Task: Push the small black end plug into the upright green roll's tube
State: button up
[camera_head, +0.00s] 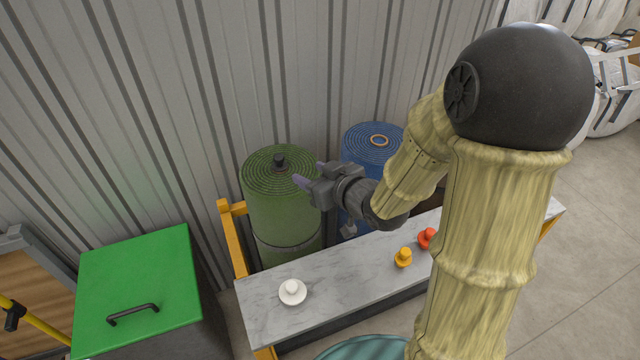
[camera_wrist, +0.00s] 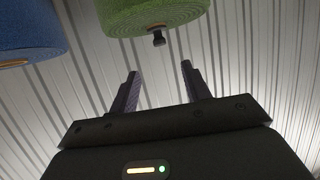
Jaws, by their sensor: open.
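The upright green roll (camera_head: 282,215) stands against the wall, its spiral top facing up. The small black end plug (camera_head: 279,160) sits at the centre of that top, with its head standing proud of the tube mouth. In the wrist view the plug (camera_wrist: 158,38) sticks out of the green roll (camera_wrist: 150,12), by the brownish tube rim (camera_wrist: 148,28); how deep it sits I cannot tell. My gripper (camera_head: 311,174) is open and empty, to the right of the plug and apart from it. In the wrist view its two fingers (camera_wrist: 160,75) are spread, with the plug beyond the gap between them.
A blue roll (camera_head: 365,140) with an open tube stands right of the green one. A marble-topped bench (camera_head: 335,285) in front carries white (camera_head: 292,291), yellow (camera_head: 403,257) and red (camera_head: 427,238) plugs. A green-lidded bin (camera_head: 140,275) stands left.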

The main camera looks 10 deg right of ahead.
jog(key=shift+s+d+f+b, duration=0.1)
jog(key=shift+f+b, duration=0.05)
jog(key=shift+b, duration=0.25)
jog(key=shift+b+v, duration=1.1)
jog(key=shift+b, duration=1.1)
